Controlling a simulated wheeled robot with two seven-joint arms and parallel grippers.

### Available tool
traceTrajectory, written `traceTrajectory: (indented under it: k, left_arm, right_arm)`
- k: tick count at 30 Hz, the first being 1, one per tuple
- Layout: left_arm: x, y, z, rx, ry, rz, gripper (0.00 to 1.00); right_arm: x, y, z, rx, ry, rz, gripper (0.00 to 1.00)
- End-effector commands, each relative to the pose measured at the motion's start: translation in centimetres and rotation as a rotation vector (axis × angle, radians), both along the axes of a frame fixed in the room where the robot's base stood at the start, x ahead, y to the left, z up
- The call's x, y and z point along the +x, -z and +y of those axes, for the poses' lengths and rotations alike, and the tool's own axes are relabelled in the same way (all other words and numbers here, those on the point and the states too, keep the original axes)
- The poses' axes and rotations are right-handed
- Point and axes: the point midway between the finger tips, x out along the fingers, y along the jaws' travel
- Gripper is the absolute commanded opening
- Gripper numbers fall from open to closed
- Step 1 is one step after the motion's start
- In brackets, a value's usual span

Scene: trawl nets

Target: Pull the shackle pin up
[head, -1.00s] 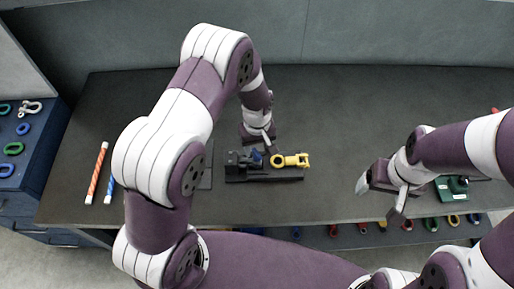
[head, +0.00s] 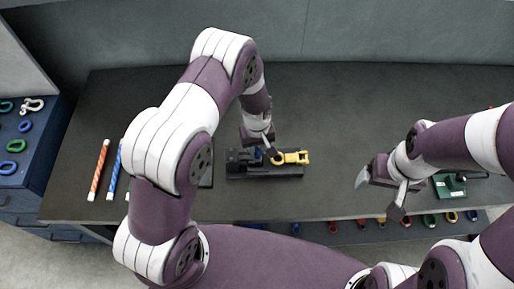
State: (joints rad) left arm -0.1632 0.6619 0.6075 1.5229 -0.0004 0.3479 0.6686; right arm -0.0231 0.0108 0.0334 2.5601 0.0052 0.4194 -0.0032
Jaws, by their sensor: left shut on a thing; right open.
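A yellow shackle (head: 293,157) lies on a black fixture (head: 262,171) in the middle of the bench. A small blue part (head: 259,153) shows at its left. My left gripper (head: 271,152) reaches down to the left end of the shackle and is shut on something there. I take this to be the shackle pin, but the fingers hide it and I cannot see how far it stands up. My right gripper (head: 380,190) is open and empty, over the bench's front edge, well right of the fixture.
Orange-striped (head: 98,170) and blue-striped (head: 114,172) sticks lie on the left of the bench. A green device (head: 450,185) sits at the right, beside my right gripper. Coloured shackles hang below the front edge. The back of the bench (head: 370,100) is clear.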

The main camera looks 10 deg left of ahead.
Motion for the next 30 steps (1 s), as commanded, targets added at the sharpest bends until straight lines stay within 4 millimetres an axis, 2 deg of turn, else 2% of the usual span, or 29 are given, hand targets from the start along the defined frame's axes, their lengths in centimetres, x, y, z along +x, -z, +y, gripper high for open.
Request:
traceTrajectory:
  k: [1, 3, 12, 13, 15, 25, 28, 30]
  left_arm:
    - [0.0, -1.3, 0.0, 0.0, 0.0, 0.001, 0.0]
    - [-0.1, -2.3, 0.0, 0.0, 0.0, 0.002, 0.0]
    - [0.1, -2.5, 0.0, 0.0, 0.0, -0.001, 0.0]
    - [0.1, -2.5, 0.0, 0.0, 0.0, -0.001, 0.36]
    - [0.1, -2.5, 0.0, 0.0, 0.0, -0.001, 0.52]
    - [0.1, -2.8, 0.0, 0.0, 0.0, -0.001, 0.52]
    - [0.1, -4.1, 0.0, -0.001, 0.0, -0.004, 0.52]
    - [0.1, -5.7, 0.0, -0.001, 0.0, -0.006, 0.52]
  right_arm:
    - [0.0, -0.9, 0.0, 0.0, 0.0, 0.0, 0.84]
    - [0.0, -1.4, 0.0, 0.0, 0.0, 0.0, 0.84]
    - [0.0, -1.2, 0.0, 0.0, 0.0, 0.0, 0.84]
    - [0.0, -1.2, 0.0, 0.0, 0.0, 0.0, 0.84]
    - [0.0, -1.3, 0.0, 0.0, 0.0, 0.0, 0.84]
    - [0.0, -1.0, 0.0, 0.0, 0.0, 0.0, 0.84]
    - [0.0, -0.3, 0.0, 0.0, 0.0, 0.0, 0.84]
    - [0.0, 0.4, 0.0, 0.0, 0.0, 0.0, 0.84]
